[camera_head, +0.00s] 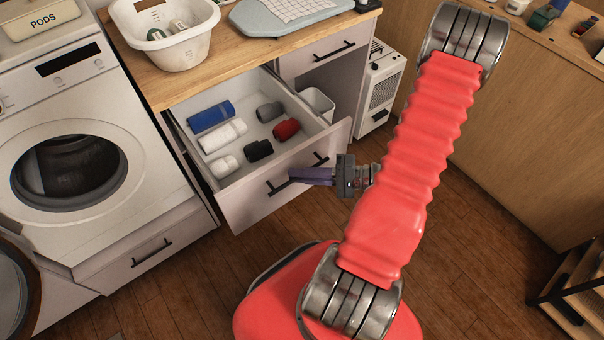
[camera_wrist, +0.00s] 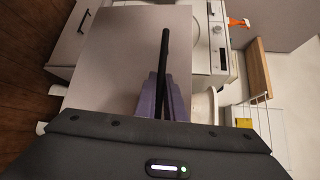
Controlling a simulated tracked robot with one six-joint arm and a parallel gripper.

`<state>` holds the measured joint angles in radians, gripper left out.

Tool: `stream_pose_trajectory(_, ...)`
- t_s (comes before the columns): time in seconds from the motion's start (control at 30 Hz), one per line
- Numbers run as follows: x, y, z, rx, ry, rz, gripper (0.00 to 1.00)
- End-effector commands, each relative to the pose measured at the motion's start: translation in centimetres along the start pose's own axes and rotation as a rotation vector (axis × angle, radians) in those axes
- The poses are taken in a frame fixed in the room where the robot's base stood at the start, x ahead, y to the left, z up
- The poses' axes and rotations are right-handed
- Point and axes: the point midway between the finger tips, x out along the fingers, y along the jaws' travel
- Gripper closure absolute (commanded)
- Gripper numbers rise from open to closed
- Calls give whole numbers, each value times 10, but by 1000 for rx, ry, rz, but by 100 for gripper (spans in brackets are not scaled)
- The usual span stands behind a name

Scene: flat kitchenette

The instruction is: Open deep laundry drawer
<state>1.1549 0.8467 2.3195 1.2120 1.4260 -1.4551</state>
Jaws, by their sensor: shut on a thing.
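The deep laundry drawer (camera_head: 241,205) stands pulled out below the worktop, with its pale front toward me. Its front also fills the middle of the wrist view (camera_wrist: 115,55). Its black bar handle (camera_head: 277,187) runs along the front and shows upright in the wrist view (camera_wrist: 165,60). My gripper (camera_head: 294,174) is at the middle of the handle, its purple fingers (camera_wrist: 159,98) shut on the bar. The fingers hide part of the handle. Inside the drawer lie rolled cloths: a blue one (camera_head: 211,116), a red one (camera_head: 287,129), and white, grey and black ones.
A washing machine (camera_head: 70,140) stands left, above a closed drawer with a black handle (camera_head: 151,253). A white basket (camera_head: 165,40) sits on the worktop (camera_head: 125,55). A smaller drawer (camera_head: 310,58) above is closed. A wooden cabinet (camera_head: 510,130) stands right. Wood floor (camera_head: 190,280) lies in front.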

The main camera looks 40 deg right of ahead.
Motion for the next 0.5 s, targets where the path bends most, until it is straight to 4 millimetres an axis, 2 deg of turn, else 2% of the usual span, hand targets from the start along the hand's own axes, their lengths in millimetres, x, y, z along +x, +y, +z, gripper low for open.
stream_pose_trajectory(0.03, 2, 4, 6, 11, -12, 6, 100)
stream_pose_trajectory(0.2, 1, 4, 5, 12, -7, 6, 100)
stream_pose_trajectory(0.23, 0, 4, 5, 12, -7, 6, 89)
stream_pose_trajectory(0.3, 0, 4, 4, 10, -5, 5, 84)
stream_pose_trajectory(0.5, -2, 2, 2, 6, 2, 3, 83)
